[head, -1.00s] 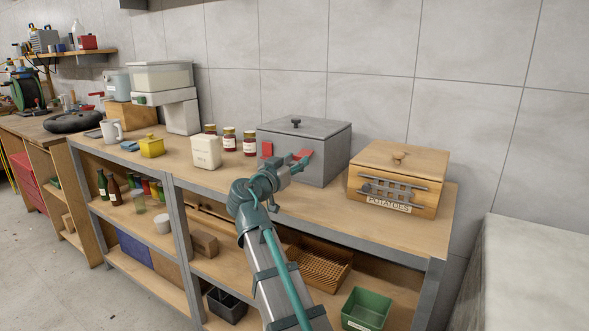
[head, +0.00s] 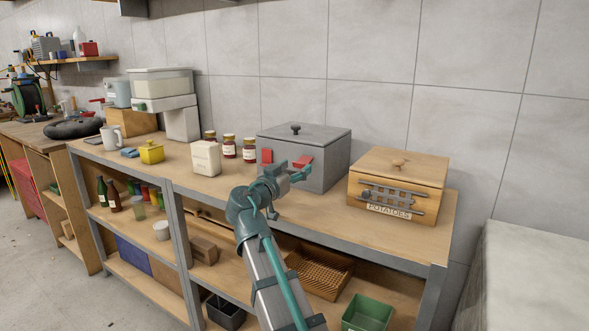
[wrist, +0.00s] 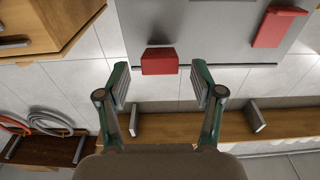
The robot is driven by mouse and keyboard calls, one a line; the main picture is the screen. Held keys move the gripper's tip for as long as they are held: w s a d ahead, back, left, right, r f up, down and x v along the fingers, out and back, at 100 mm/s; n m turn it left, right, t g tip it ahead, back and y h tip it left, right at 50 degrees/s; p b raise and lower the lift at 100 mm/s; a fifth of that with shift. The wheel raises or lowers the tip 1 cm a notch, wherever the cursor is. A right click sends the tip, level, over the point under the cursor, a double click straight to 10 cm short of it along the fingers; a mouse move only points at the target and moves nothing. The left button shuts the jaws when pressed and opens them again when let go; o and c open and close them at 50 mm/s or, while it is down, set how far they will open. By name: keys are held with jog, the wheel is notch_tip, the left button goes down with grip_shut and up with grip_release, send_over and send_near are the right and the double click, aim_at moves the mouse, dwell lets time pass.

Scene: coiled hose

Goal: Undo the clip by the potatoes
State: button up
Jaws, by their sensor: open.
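A grey lidded box (head: 330,170) stands on the bench top with two red clips on its front. The right clip (head: 304,161), on the side of the potatoes box (head: 433,207), is partly hidden by my gripper (head: 301,170) in the head view. In the wrist view, turned around, this clip (wrist: 158,61) shows just beyond and between the fingertips of my gripper (wrist: 161,79), which is open and empty. I see no finger touching it. The other clip (head: 267,156) also shows in the wrist view (wrist: 280,26), off to the right.
The wooden potatoes box has grey bars (head: 392,194) and a label on its front, close right of the grey box. A cream canister (head: 206,158) and several jars (head: 229,146) stand left of it. A green bin (head: 368,310) is below. Bare bench top lies before the boxes.

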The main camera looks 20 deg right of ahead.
jog(key=v, duration=1.1)
jog(key=shift+s+a, duration=0.25)
jog(key=shift+a, duration=0.05)
